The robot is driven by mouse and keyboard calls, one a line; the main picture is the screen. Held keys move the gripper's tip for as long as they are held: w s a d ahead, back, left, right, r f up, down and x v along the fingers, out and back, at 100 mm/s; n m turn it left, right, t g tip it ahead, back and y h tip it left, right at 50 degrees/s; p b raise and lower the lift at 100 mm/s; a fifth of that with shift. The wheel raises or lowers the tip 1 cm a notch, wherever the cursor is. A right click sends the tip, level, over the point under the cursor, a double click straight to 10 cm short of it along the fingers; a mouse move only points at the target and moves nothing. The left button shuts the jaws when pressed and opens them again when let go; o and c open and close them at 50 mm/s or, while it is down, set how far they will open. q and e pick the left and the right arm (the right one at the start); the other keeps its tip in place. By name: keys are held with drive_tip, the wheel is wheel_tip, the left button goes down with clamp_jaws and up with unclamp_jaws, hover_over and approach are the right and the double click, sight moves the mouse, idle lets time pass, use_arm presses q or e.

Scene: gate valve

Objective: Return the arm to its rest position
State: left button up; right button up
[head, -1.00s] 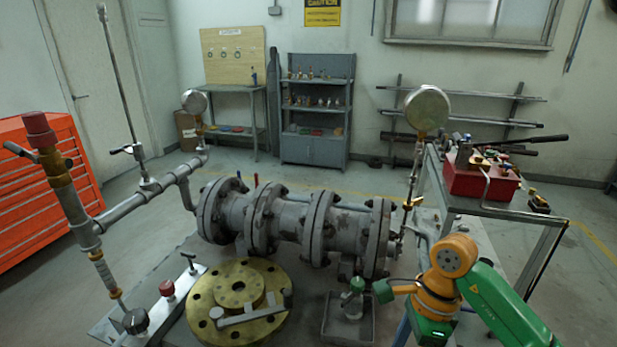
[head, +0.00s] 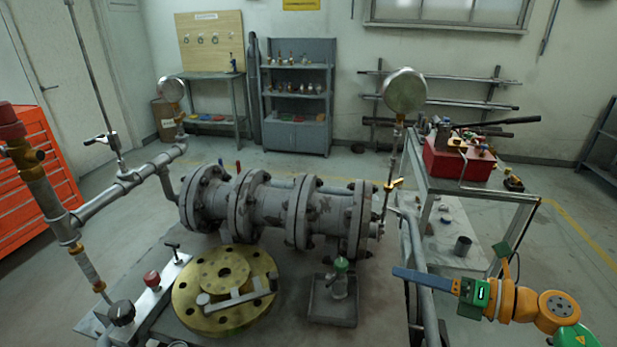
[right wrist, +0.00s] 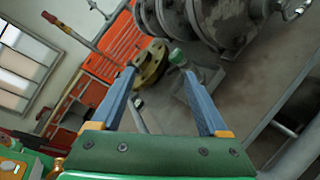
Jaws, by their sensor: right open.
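My right gripper (head: 400,274) is at the lower right of the head view, its blue fingers pointing left. In the right wrist view its two fingers (right wrist: 158,72) stand apart with nothing between them. It is to the right of the grey flanged gate valve (head: 275,215) and of the small tray (head: 333,312) that holds a green-topped bottle (head: 339,283). It appears clear of them. My left gripper is not in view.
A steel cart (head: 470,205) with a red toolbox (head: 457,165) stands behind my right arm. A brass flange (head: 225,270) lies in front of the valve. A pressure gauge (head: 405,91) rises at the valve's right end. A red tool cabinet (head: 40,190) is at the left.

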drive_tip(key=w+d+r+m+t+h, duration=0.45)
drive_tip(key=d+m+t, duration=0.2)
drive_tip(key=m, duration=0.35)
drive_tip(key=w+d+r+m+t+h, duration=0.35)
drive_tip(key=d+m+t+h, duration=0.2)
drive_tip(key=d+m, duration=0.4)
drive_tip(key=d+f+m+g+h, duration=0.5)
drive_tip(key=d+f+m+h, duration=0.15)
drive_tip(key=m, duration=0.45)
drive_tip(key=s+a+f+m+g, duration=0.1)
drive_tip(key=s+a+f+g, duration=0.15)
drive_tip(key=f, duration=1.05)
drive_tip(key=s+a+f+m+g+y, duration=0.1)
drive_tip(key=s+a+f+g, duration=0.3)
drive_tip(key=s+f, duration=0.7)
drive_tip(key=s+a+f+m+g+y, duration=0.1)
drive_tip(key=s+a+f+g, duration=0.45)
drive_tip(key=f, duration=0.95)
drive_tip(key=s+a+f+g, duration=0.1)
drive_tip(key=s+a+f, duration=0.2)
drive_tip(key=s, duration=0.5)
drive_tip(key=s+a+f+g+y, duration=0.1)
drive_tip(key=s+a+f, duration=0.2)
drive_tip(key=s+a, duration=0.3)
drive_tip(key=s+a+f+g+y, duration=0.1)
drive_tip(key=s+a+f, duration=0.2)
drive_tip(key=s, duration=0.8)
drive_tip(key=shift+a+f+m, duration=0.15)
drive_tip(key=shift+a+m, duration=0.3)
drive_tip(key=shift+a, duration=0.25)
